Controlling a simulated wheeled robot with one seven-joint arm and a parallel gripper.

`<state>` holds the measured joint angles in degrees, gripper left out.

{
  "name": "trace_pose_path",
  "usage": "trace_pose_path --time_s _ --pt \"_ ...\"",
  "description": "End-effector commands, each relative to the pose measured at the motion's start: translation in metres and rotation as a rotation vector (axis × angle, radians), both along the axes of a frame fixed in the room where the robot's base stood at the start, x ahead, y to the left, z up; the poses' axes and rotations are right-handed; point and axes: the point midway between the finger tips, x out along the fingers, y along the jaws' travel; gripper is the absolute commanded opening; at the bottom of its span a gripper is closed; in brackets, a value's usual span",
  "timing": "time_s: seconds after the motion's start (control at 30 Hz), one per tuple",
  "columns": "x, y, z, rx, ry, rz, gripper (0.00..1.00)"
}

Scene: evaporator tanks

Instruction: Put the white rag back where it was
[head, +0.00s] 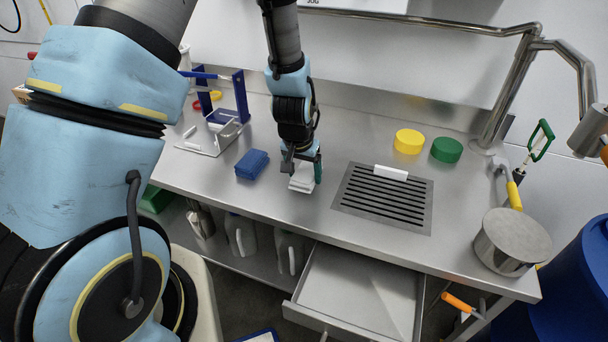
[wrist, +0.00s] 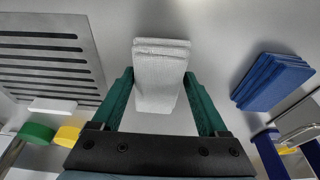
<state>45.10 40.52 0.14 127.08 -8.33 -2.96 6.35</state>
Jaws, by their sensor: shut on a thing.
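The white rag (head: 302,180) is a folded stack at the middle of the steel counter, just below my gripper in the head view. In the wrist view the white rag (wrist: 160,75) lies between the green fingers of my gripper (wrist: 160,100), which are shut on it. My gripper (head: 303,168) points down at the counter. Whether the rag touches the counter or is slightly above it I cannot tell.
A folded blue rag (head: 252,164) lies left of the white one. A drain grate (head: 383,198) with a white block (head: 391,173) is to the right. Yellow (head: 408,141) and green (head: 446,150) lids stand behind. An open drawer (head: 358,290) juts out below.

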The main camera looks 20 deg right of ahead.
Motion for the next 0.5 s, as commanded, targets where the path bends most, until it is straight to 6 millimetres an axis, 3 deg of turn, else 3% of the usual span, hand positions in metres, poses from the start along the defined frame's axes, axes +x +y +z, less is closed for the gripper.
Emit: trace_pose_path --time_s 0.13,0.5 --pt "0.000 0.000 -0.012 0.000 0.000 0.001 0.25" --pt "0.000 0.000 -0.017 -0.001 -0.001 0.000 0.25"
